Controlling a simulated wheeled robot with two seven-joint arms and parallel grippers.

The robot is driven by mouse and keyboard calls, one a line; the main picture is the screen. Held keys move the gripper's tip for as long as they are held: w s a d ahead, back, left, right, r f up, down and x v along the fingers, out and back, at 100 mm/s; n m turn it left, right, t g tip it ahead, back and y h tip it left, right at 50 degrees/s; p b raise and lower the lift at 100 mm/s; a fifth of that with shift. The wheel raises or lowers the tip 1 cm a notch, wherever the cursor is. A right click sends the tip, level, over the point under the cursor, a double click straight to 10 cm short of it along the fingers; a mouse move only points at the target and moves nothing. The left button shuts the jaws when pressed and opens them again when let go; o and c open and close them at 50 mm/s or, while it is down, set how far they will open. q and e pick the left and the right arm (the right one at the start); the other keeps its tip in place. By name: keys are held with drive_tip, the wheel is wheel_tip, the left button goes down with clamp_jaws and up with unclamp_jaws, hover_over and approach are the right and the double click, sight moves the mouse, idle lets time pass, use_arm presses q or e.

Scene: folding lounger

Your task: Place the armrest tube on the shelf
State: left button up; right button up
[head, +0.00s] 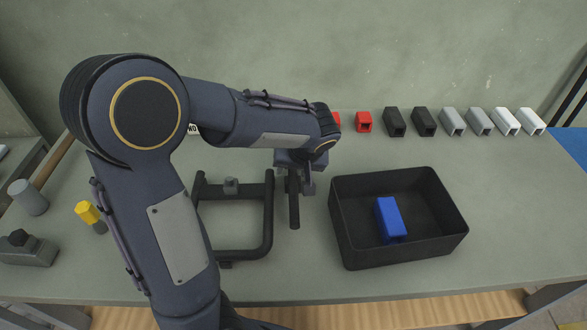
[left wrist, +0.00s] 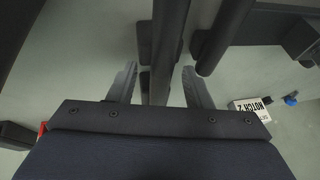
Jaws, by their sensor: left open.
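A dark tube, apparently the armrest tube (head: 294,208), points toward the front of the bench beside the dark folding frame (head: 268,215). My left gripper (head: 294,184) is above the tube's far part, its jaws partly hidden by my arm. In the left wrist view the left gripper (left wrist: 160,88) is open, with one finger on each side of the tube (left wrist: 166,45) and gaps between fingers and tube. Another dark bar (left wrist: 222,38) runs just to the right. I cannot make out the shelf. My right gripper is not in view.
A black bin (head: 340,225) with a blue block (head: 390,218) stands right of the tube. Several red, black, grey and white hollow blocks (head: 452,122) line the back edge. A yellow-capped piece (head: 87,212) is at left. The bench's right part is clear. A "NOTCH 2" label (left wrist: 250,110) shows in the wrist view.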

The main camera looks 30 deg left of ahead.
use_arm(q)
drive_tip(key=shift+w+a+f, duration=0.1)
drive_tip(key=shift+a+f, duration=0.1)
drive_tip(key=shift+f, duration=0.35)
clamp_jaws()
drive_tip(key=shift+r, duration=0.1)
